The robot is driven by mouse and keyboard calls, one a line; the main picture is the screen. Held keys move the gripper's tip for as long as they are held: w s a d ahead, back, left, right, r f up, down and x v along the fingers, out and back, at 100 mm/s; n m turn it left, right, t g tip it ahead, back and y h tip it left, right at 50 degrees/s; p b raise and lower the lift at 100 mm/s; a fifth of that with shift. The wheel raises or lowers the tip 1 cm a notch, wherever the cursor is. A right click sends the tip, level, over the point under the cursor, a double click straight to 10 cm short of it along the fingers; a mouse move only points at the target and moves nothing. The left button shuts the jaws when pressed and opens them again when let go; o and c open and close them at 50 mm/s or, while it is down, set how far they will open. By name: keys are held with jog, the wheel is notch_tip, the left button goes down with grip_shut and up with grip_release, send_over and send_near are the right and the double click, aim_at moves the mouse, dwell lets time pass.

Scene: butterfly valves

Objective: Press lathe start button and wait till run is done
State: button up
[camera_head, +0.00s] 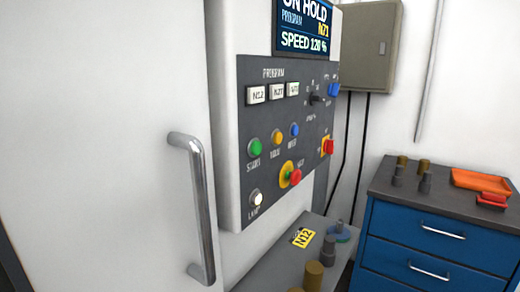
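The lathe's control panel (290,140) is on the white machine housing in the middle. The green start button (255,147) is on its left side, labelled START. A yellow button (277,137) and a blue button (294,130) are in the same row. The screen (304,28) above reads ON HOLD, a program number that looks like N71, and SPEED 120 %. Three white program keys (277,91) sit under PROGRAM; the third shows a green edge. My gripper is not in view, and nothing covers the start button.
A red mushroom button (296,177) on yellow sits below the row, with a lit white lamp button (256,197) lower left. A door handle (198,205) stands out at left. A ledge with a yellow N12 tag (302,238) and a blue drawer cabinet (435,235) are at right.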

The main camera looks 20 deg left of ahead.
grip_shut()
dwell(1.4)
